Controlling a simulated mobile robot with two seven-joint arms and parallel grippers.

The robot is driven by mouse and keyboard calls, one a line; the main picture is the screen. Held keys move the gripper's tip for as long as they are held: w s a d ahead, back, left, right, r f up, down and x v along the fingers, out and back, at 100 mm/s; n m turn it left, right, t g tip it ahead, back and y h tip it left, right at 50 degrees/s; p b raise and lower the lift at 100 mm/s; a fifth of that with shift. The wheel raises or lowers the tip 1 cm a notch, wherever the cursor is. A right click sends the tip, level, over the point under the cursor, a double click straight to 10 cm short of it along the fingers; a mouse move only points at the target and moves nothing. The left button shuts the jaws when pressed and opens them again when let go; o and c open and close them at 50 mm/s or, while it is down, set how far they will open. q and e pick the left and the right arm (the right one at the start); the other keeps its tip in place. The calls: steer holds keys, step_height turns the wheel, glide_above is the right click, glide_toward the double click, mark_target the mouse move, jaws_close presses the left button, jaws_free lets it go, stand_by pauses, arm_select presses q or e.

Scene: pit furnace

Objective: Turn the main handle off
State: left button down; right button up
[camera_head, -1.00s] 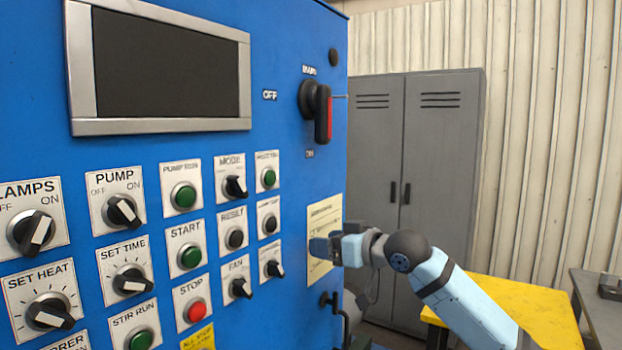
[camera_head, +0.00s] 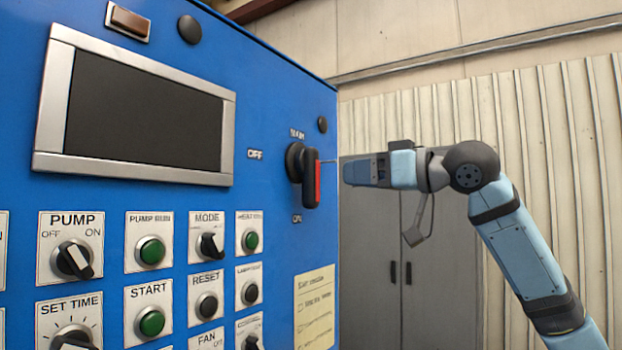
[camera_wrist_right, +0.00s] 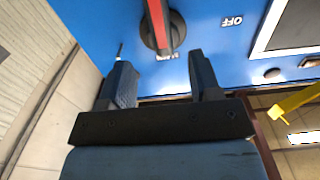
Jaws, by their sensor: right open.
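The main handle (camera_head: 311,178) is a black rotary handle with a red stripe on the blue panel. Its lever hangs down toward the ON label; the OFF label (camera_head: 255,154) is to its left. My right gripper (camera_head: 350,171) is beside the handle, a little to its right and apart from it. In the right wrist view the gripper's two fingers (camera_wrist_right: 163,82) are spread with nothing between them, and the handle (camera_wrist_right: 160,30) is beyond the fingertips. My left gripper is not in view.
The blue panel (camera_head: 270,100) carries a dark screen (camera_head: 140,108) and several knobs and buttons below it, left of the handle. A grey locker (camera_head: 375,260) stands behind my right arm against a ribbed wall.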

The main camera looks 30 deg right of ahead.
mark_target(317, 177)
steer(key=x, duration=0.9)
steer(key=shift+w+a+p, duration=0.15)
steer(key=shift+w+p, duration=0.15)
steer(key=shift+p, duration=0.1)
steer(key=shift+w+a, duration=0.15)
steer(key=shift+w, duration=0.25)
steer(key=c, duration=1)
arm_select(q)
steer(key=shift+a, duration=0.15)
arm_select(e)
jaws_close()
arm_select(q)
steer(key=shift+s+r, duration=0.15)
